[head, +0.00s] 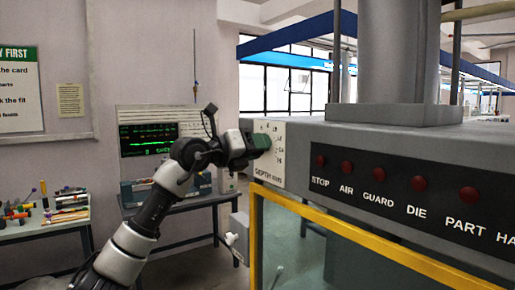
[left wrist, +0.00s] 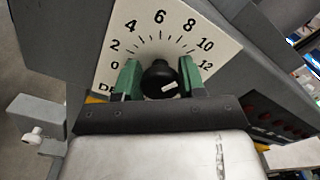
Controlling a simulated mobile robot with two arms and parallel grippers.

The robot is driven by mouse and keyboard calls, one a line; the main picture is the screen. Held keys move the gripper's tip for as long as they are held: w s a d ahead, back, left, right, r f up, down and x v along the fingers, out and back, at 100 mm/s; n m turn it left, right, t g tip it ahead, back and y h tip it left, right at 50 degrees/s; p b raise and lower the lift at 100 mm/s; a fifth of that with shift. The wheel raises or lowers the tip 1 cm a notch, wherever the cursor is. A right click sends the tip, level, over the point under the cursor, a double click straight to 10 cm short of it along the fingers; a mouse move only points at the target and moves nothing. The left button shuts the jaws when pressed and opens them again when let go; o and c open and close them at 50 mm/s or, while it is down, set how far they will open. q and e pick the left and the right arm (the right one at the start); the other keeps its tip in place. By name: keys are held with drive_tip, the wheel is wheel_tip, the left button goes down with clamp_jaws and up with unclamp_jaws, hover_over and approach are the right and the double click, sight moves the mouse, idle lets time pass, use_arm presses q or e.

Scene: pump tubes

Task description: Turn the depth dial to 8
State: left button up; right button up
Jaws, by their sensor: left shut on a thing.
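The depth dial is a white plate (head: 275,183) on the side of the grey machine, lettered DEPTH mm. In the left wrist view the plate (left wrist: 160,20) shows a scale from 0 to 12. Its round black knob (left wrist: 157,78) has a small white mark on its lower right part; I cannot tell which number the knob points to. My left gripper (head: 262,142) reaches the plate, and its green fingers (left wrist: 160,84) are shut on the knob, one on each side. The fingers hide part of the plate's lower edge. My right gripper is not in view.
A yellow guard frame (head: 340,233) runs below the dial. A row of red lamps (head: 420,184) is on the machine's black panel. A bench with a green-trace screen (head: 148,138) stands behind my arm. A tool table (head: 45,228) stands at left.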

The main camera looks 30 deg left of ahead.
use_arm(q)
drive_tip(key=shift+n, duration=2.3)
drive_tip(key=o, duration=0.9)
drive_tip(key=shift+a+f, duration=0.1)
